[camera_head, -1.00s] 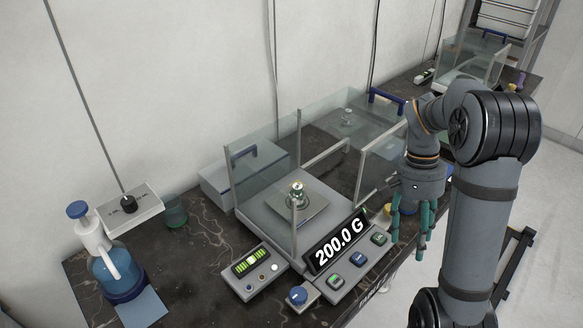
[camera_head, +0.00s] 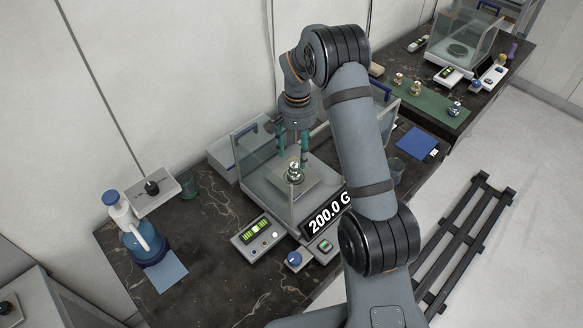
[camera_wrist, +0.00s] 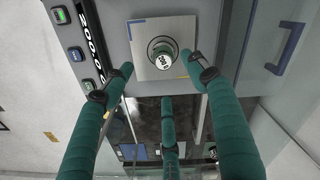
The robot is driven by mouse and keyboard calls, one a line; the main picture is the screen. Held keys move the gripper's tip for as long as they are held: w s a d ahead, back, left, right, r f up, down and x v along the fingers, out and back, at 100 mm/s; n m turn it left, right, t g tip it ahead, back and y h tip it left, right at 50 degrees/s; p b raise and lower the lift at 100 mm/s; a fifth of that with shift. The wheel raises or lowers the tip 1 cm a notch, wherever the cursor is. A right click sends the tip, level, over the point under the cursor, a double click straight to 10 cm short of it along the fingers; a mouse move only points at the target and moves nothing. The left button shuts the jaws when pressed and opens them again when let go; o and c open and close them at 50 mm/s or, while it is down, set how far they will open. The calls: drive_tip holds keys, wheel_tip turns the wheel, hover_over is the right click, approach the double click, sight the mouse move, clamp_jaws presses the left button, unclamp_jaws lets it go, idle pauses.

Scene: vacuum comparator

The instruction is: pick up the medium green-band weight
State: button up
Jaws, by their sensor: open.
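A metal weight (camera_head: 294,172) with a green band stands upright on the balance pan (camera_head: 312,182), inside the glass-walled chamber. The wrist view shows this weight (camera_wrist: 162,54) from above, with a light label on its top and green around it, near the middle of the square pan (camera_wrist: 146,30). My gripper (camera_head: 293,148) has teal fingers and hangs over the chamber, just behind and above the weight. In the wrist view my gripper (camera_wrist: 160,76) is open and empty, its fingers spread around and short of the weight. The display (camera_head: 328,214) reads 200.0 G.
Glass panels (camera_head: 245,152) border the pan. Several weights sit on a green mat (camera_head: 432,103) on the far table, beside a second balance (camera_head: 462,38).

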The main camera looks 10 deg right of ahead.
sight(294, 165)
wheel_tip(294, 165, down, 2)
drive_tip(key=shift+f, duration=0.25)
drive_tip(key=shift+a+f+p, duration=0.15)
drive_tip(key=shift+f+p, duration=0.7)
drive_tip(key=shift+p, duration=0.05)
wheel_tip(294, 165, down, 4)
drive_tip(key=shift+w+a+f+p, duration=0.1)
drive_tip(key=shift+w+a+p, duration=0.05)
drive_tip(key=shift+p, duration=0.6)
drive_tip(key=shift+c, duration=1.4)
drive_tip(key=c, duration=1.1)
clamp_jaws()
